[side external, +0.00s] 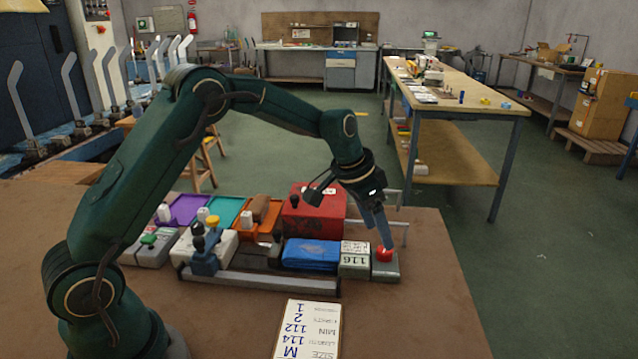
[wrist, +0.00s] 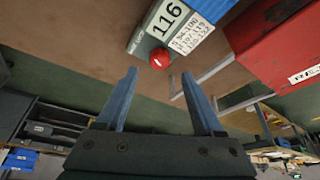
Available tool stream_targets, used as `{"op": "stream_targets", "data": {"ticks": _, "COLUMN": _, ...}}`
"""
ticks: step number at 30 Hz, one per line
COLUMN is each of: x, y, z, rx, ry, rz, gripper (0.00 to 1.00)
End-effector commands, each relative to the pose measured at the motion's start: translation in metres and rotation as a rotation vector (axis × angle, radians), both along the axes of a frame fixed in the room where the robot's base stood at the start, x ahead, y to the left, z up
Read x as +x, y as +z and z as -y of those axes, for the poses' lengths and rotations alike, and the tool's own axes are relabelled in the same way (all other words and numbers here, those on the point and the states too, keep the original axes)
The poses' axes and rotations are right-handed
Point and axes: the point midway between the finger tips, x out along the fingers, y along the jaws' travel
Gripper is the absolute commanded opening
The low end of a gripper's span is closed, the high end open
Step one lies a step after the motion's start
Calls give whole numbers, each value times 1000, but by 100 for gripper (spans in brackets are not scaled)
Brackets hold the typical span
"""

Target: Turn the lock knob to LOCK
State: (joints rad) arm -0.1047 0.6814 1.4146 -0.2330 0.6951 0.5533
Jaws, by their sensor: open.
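My gripper (side external: 382,238) is open, pointing down over the right end of the row of devices. Its two blue fingers show apart in the wrist view (wrist: 160,78), with nothing between them. A red round knob or button (side external: 384,254) on a small grey box is right by the fingertips. It also shows in the wrist view (wrist: 159,59), just beyond the fingers. A blue carriage (side external: 206,264) with dark knobs (side external: 198,229) stands on a metal rail at the left.
A display reading 116 (side external: 354,261) sits beside the red button. A red box (side external: 313,212), blue bundle (side external: 310,253) and coloured trays (side external: 187,208) crowd the row. A size card (side external: 308,330) lies in front. The bench's right side is clear.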

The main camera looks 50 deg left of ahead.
Motion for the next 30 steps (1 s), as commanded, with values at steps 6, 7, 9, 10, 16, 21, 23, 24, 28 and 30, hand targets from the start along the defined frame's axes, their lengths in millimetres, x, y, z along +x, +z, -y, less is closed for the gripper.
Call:
{"op": "stream_targets", "data": {"ticks": 6, "x": 6, "y": -20, "z": 3, "rx": -1, "ry": 8, "rz": -1, "gripper": 69}}
{"op": "stream_targets", "data": {"ticks": 7, "x": 8, "y": -24, "z": 3, "rx": -1, "ry": 8, "rz": -3, "gripper": 69}}
{"op": "stream_targets", "data": {"ticks": 9, "x": 11, "y": -31, "z": 4, "rx": -1, "ry": 8, "rz": -1, "gripper": 69}}
{"op": "stream_targets", "data": {"ticks": 10, "x": 12, "y": -34, "z": 4, "rx": -1, "ry": 8, "rz": -1, "gripper": 69}}
{"op": "stream_targets", "data": {"ticks": 16, "x": 18, "y": -46, "z": 6, "rx": -1, "ry": 9, "rz": 1, "gripper": 69}}
{"op": "stream_targets", "data": {"ticks": 21, "x": 18, "y": -47, "z": 6, "rx": 0, "ry": 8, "rz": 2, "gripper": 69}}
{"op": "stream_targets", "data": {"ticks": 23, "x": 18, "y": -47, "z": 5, "rx": 0, "ry": 8, "rz": 2, "gripper": 69}}
{"op": "stream_targets", "data": {"ticks": 24, "x": 18, "y": -47, "z": 5, "rx": 0, "ry": 8, "rz": 1, "gripper": 69}}
{"op": "stream_targets", "data": {"ticks": 28, "x": 18, "y": -47, "z": 5, "rx": 0, "ry": 8, "rz": 1, "gripper": 19}}
{"op": "stream_targets", "data": {"ticks": 30, "x": 18, "y": -47, "z": 5, "rx": 1, "ry": 8, "rz": 1, "gripper": 0}}
